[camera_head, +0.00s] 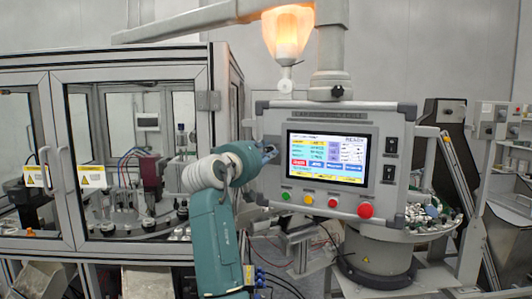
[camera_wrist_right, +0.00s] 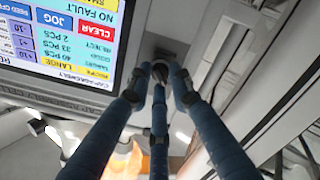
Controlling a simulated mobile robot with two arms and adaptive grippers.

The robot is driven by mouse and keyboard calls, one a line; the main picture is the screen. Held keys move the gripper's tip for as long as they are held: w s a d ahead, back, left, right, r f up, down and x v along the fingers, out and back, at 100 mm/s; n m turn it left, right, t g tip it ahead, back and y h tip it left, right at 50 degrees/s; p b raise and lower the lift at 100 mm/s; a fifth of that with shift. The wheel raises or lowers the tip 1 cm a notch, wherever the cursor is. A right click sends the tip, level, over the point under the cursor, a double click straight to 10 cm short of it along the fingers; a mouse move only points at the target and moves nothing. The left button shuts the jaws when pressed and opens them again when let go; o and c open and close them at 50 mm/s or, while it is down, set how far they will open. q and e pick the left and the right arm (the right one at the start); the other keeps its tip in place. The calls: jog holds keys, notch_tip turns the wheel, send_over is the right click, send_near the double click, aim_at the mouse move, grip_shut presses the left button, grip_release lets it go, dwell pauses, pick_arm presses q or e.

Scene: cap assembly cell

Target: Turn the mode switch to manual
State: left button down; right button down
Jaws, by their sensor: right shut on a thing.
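The control panel (camera_head: 290,196) has a lit screen (camera_head: 327,157) and hangs upright from a grey arm. My right gripper (camera_head: 268,153) is at the panel's left side, beside the screen. In the right wrist view, the screen (camera_wrist_right: 62,40) appears upside down, and the fingers of my right gripper (camera_wrist_right: 160,84) close around a small dark knob (camera_wrist_right: 160,71) on the panel face. I take this knob to be the mode switch. My fingers cover much of it, and I cannot read its position. In the head view my gripper hides it. My left gripper is not in view.
Green, yellow and red buttons and a larger red button (camera_head: 365,210) line the panel's lower edge. Two black fittings (camera_head: 390,145) sit right of the screen. An orange lamp (camera_head: 287,35) glows above. A glazed machine enclosure (camera_head: 62,78) stands left, and a parts bowl (camera_head: 395,236) stands behind the panel.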

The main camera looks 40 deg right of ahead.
jog(key=shift+r, duration=0.25)
jog(key=c, duration=1.6)
grip_release()
jog(key=shift+a, duration=0.1)
jog(key=shift+w+f, duration=0.15)
jog(key=v, duration=1.2)
jog(key=shift+f, duration=0.1)
